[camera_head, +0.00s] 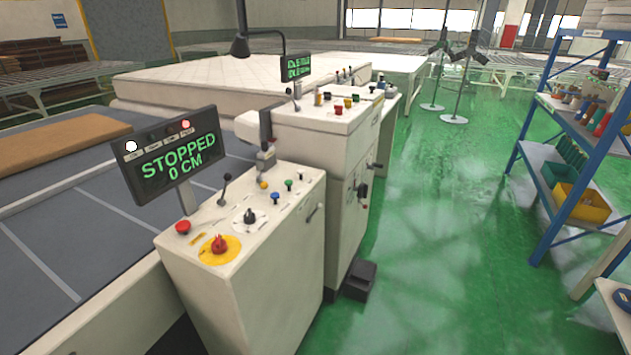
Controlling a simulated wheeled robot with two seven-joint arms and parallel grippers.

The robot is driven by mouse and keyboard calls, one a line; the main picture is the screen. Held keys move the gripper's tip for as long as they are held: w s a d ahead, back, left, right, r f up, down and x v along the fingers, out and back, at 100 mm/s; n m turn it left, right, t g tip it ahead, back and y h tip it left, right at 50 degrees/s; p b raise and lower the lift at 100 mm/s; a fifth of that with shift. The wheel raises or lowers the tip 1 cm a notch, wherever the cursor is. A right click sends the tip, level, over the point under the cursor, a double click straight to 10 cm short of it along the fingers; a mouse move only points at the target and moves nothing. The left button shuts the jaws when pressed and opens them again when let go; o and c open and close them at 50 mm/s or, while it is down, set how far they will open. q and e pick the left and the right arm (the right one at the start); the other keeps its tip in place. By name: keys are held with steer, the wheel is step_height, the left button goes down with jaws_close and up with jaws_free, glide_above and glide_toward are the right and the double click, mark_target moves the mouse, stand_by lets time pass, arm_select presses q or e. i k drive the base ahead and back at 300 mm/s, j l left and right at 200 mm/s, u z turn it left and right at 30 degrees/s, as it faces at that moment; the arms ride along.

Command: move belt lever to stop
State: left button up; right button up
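The belt lever (225,188) appears to be the black-knobbed stick on the white control console (285,265) in front of me. It leans slightly, with its knob toward the upper right. I cannot read the position marks beside it. The display (170,155) at the console's left reads "STOPPED 0 CM", with a white lamp and a red lamp lit along its top. A red button (183,227) and a red knob on a yellow disc (220,246) sit nearer me on the panel. Neither of my grippers is in view.
A second white console (330,130) with a display stands behind the first. A mattress (235,82) lies beyond, and grey belts (65,250) run at left. A blue shelf rack (570,130) stands at right. The green floor (430,230) between is largely clear; a black pedal (359,281) sits by the consoles.

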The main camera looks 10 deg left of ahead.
mark_target(227, 176)
steer(key=u, duration=1.25)
